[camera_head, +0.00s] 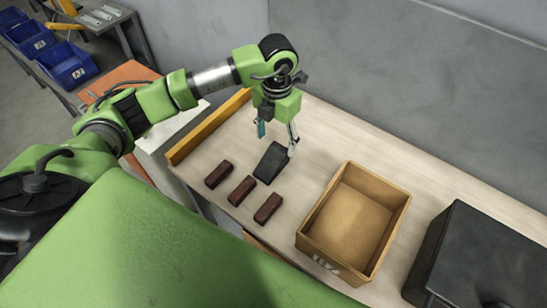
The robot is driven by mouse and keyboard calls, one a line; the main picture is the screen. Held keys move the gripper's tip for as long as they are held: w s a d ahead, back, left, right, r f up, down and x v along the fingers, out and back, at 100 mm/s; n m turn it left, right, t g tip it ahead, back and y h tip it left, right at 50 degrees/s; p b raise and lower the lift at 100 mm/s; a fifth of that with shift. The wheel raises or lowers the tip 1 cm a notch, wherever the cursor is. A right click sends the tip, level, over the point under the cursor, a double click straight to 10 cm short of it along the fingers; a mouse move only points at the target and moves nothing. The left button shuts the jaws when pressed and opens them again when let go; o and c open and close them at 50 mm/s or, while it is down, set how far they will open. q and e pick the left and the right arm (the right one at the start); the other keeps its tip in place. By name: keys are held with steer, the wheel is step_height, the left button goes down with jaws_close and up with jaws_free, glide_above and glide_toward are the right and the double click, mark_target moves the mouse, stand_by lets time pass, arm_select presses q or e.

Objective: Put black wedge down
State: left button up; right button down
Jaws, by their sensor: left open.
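The black wedge (271,162) rests on the light wooden table (318,125), behind the row of brown blocks. My left gripper (276,139) is above the wedge and points down. Its two fingers are spread apart, one to the left of the wedge and one near its right end. I cannot tell whether the right finger touches it. My right gripper is not in view.
Three dark brown blocks (242,191) lie in a row in front of the wedge. An open, empty cardboard box (313,210) stands to the right. A black case (480,260) is at the far right. A yellow-brown rail (207,127) edges the table's left side.

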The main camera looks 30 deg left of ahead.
mark_target(274, 157)
arm_select(q)
step_height(274, 157, down, 4)
steer(key=shift+a+f+p, duration=0.1)
steer(key=shift+f+p, duration=0.05)
steer(key=shift+p, duration=0.15)
steer(key=shift+s+f, duration=0.1)
steer(key=shift+f, duration=0.2)
steer(key=f+p, duration=0.2)
steer(key=f, duration=0.1)
steer(key=shift+s+a+f, duration=0.1)
steer(key=shift+s+f, duration=0.1)
steer(key=shift+f, duration=0.6)
steer(key=c, duration=1.6)
steer(key=shift+w+r, duration=0.1)
steer(key=shift+c, duration=0.7)
